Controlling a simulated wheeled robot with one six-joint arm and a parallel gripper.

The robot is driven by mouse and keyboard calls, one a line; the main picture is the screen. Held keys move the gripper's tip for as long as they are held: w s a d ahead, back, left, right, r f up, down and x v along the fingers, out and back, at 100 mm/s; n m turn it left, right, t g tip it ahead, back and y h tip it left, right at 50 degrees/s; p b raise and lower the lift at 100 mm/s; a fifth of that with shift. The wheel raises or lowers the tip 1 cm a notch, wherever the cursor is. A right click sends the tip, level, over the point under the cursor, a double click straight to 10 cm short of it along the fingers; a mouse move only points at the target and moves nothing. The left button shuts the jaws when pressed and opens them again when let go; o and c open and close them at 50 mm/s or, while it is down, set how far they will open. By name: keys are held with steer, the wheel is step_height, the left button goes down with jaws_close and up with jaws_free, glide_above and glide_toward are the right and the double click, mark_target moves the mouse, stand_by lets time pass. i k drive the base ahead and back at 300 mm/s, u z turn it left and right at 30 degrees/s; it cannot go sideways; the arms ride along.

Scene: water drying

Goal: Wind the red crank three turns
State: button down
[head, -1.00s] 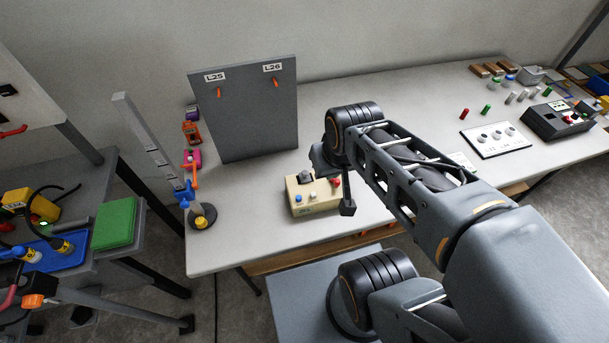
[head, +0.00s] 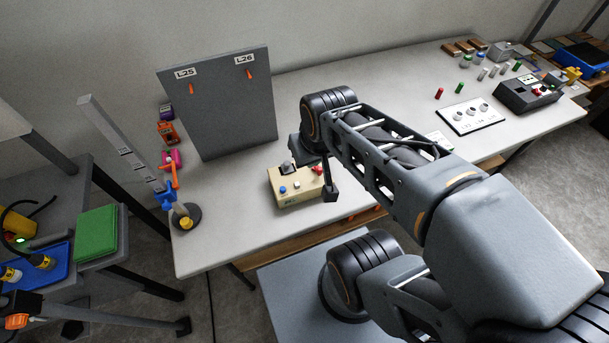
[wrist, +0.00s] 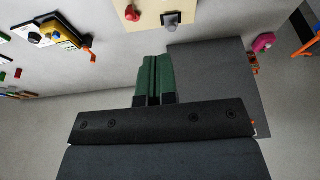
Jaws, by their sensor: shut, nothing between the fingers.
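No red crank can be made out for certain in the views now. A beige control box (head: 290,201) stands on the bench with a red knob (head: 318,171), a blue button and a grey switch on top. The red knob also shows at the top of the wrist view (wrist: 132,13). My gripper (head: 331,193) hangs at the right side of the box, pointing down. In the wrist view its green fingers (wrist: 153,78) are together with nothing between them. Whether it touches the box cannot be told.
A grey upright board (head: 220,110) with orange hooks stands behind the box. A slanted post on a round base (head: 187,217) stands left. A white panel (head: 471,117) and dark box (head: 528,95) are further right. A side table with green block (head: 98,233) is at left.

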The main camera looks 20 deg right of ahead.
mark_target(318, 169)
steer(key=u, duration=0.05)
steer(key=k, duration=1)
steer(key=u, duration=1.55)
steer(key=i, duration=1.2)
steer(key=z, duration=1.45)
